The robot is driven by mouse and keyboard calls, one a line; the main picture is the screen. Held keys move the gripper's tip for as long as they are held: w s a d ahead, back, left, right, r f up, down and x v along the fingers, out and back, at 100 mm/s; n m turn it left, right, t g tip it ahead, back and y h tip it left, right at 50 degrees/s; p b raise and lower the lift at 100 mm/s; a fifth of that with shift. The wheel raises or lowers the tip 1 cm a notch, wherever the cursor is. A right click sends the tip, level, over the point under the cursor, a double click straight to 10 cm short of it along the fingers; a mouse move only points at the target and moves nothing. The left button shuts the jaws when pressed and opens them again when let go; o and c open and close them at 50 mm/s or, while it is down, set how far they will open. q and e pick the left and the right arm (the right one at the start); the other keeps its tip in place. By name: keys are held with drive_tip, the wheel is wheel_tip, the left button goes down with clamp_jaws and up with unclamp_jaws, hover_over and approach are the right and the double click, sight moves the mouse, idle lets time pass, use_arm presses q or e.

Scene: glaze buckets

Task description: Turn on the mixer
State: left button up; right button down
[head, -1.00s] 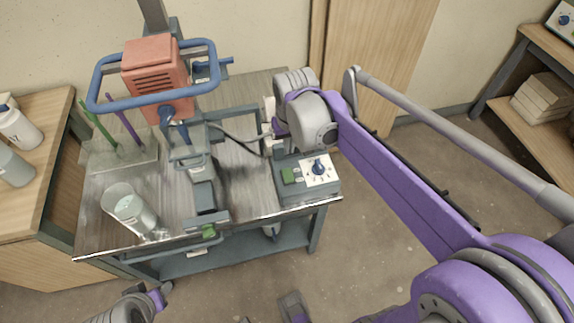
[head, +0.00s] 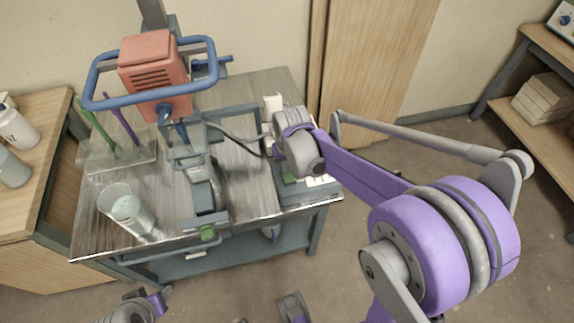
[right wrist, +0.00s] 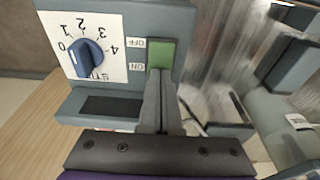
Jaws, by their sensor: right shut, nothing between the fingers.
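The mixer (head: 152,75), with an orange motor housing and a blue ring handle, stands on a metal-topped cart. Its control box (head: 318,193) sits at the cart's right front corner, partly hidden by my right arm. In the right wrist view, the box shows a blue dial (right wrist: 88,58) on a white numbered plate and a green switch (right wrist: 161,54) beside OFF and ON labels. My right gripper (right wrist: 160,74) is shut and empty, its tips at the switch's ON end; contact is unclear. The left arm shows at the bottom left, but its fingers are not visible.
A cable runs from the mixer towards the control box. White bottles (head: 15,128) stand on a wooden cabinet at left.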

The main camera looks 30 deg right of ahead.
drive_tip(key=shift+w+f+g, duration=0.25)
drive_tip(key=shift+f+g, duration=0.1)
drive_tip(key=shift+g, duration=0.05)
drive_tip(key=shift+s+r, duration=0.1)
drive_tip(key=shift+s, duration=0.1)
drive_tip(key=shift+s+a+r, duration=0.1)
drive_tip(key=shift+s+a, duration=0.05)
drive_tip(key=shift+s, duration=0.6)
drive_tip(key=shift+w, duration=0.1)
